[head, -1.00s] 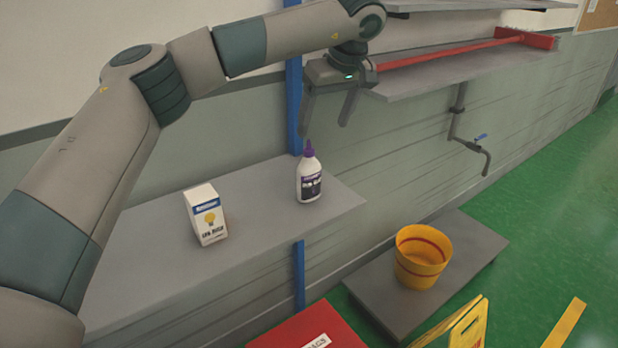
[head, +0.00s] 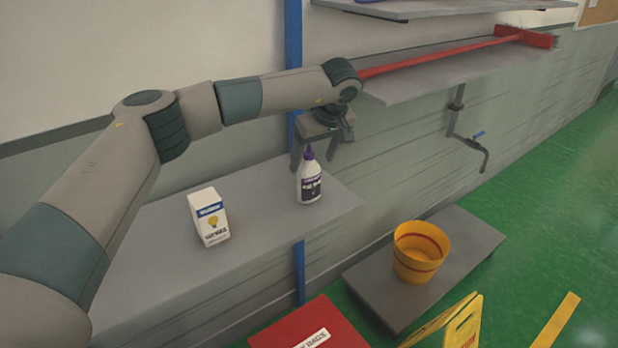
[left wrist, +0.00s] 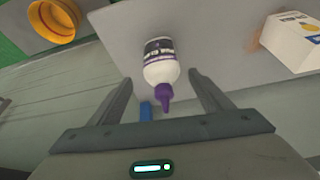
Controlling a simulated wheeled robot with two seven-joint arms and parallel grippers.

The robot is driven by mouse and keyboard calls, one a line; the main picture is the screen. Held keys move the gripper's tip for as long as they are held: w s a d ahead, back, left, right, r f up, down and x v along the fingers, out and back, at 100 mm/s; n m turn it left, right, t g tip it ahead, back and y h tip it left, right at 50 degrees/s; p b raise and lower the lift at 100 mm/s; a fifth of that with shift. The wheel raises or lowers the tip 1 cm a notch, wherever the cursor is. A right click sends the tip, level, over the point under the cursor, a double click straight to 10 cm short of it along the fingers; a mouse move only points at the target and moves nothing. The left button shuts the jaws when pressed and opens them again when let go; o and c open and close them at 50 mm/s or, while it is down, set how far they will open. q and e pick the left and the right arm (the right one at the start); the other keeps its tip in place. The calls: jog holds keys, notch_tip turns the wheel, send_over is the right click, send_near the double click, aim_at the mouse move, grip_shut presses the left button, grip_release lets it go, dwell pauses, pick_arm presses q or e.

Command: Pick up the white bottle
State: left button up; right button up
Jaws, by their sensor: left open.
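The white bottle (head: 309,183) with a purple cap and dark label stands upright on the grey shelf (head: 270,190), near its right end. My left gripper (head: 312,166) is open, just above and behind the bottle in the head view, with a finger on either side of the purple cap. In the left wrist view the bottle (left wrist: 161,68) lies ahead, its cap pointing back between the two open fingers (left wrist: 168,90). Nothing is held. My right gripper does not show.
A white light-bulb box (head: 209,217) stands left of the bottle on the same shelf. An upper shelf (head: 440,78) carries a red-handled tool (head: 440,57). A yellow bucket (head: 420,262) stands on a low grey platform (head: 370,285). A blue post (head: 292,60) rises behind my gripper.

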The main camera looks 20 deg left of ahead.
aim_at(309, 169)
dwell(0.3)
pick_arm(q)
jog(key=shift+p+x, duration=0.75)
jog(key=shift+p, duration=0.05)
jog(key=p+x, duration=0.1)
jog(key=x, duration=0.2)
jog(key=shift+s+a, duration=0.15)
jog(key=shift+f, duration=0.35)
jog(key=c, duration=1.3)
jog(key=shift+r, duration=0.1)
jog(key=shift+c, duration=0.2)
